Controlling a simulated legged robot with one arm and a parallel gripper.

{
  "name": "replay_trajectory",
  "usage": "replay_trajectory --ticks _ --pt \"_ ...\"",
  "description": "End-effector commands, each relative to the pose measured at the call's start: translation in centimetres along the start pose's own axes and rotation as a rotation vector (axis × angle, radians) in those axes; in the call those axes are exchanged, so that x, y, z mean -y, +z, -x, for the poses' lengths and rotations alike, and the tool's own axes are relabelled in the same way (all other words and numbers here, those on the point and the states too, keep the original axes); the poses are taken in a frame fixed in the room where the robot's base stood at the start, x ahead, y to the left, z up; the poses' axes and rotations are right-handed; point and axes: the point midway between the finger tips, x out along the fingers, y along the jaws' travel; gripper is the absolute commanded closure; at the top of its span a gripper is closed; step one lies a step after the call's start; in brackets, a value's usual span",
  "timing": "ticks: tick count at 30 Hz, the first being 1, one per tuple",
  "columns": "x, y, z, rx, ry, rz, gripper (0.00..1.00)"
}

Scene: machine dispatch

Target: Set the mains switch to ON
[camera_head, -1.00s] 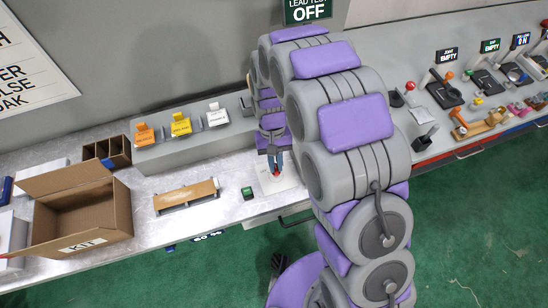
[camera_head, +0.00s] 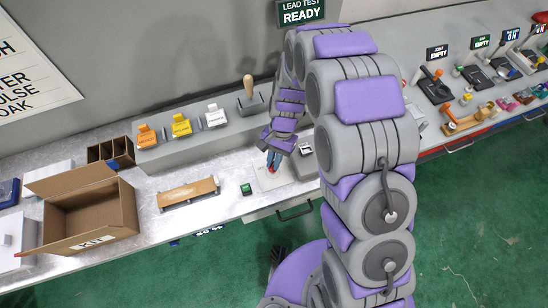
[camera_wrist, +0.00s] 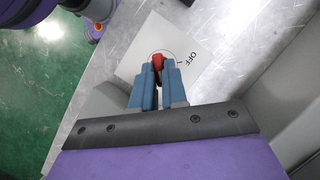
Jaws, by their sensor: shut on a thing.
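The mains switch has a small red handle (camera_wrist: 158,63) on a white plate (camera_wrist: 190,45) in the wrist view. The word OFF and a short tick are printed to the right of the handle; no ON label is visible. My gripper (camera_wrist: 158,75) has its blue fingers closed around the red handle, which hides part of it. In the head view my gripper (camera_head: 271,165) points down at the white plate (camera_head: 267,183) on the bench. A sign (camera_head: 301,12) above reads LEAD TEST READY.
A grey ledge with orange, yellow and white tags and a tan-handled lever (camera_head: 249,88) stands behind. A green button (camera_head: 246,189), wooden bar (camera_head: 188,193) and open KIT box (camera_head: 90,215) lie left. A grey device (camera_head: 305,160) is right of my gripper.

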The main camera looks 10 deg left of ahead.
Motion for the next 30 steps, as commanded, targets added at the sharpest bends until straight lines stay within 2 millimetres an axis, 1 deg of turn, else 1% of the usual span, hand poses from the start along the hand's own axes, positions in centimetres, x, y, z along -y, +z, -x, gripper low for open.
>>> replay_trajectory --ticks 14,15,22,23,30 --pt "0.0 0.11 -0.1 0.003 -0.005 -0.014 1.0" --pt "0.0 0.11 -0.1 0.003 -0.005 -0.014 0.85" --pt "0.0 0.06 -0.07 0.001 -0.005 -0.013 0.63" --pt "0.0 0.06 -0.06 0.001 -0.005 -0.013 0.62" --pt "-0.09 0.03 0.08 0.001 -0.006 -0.012 0.62"
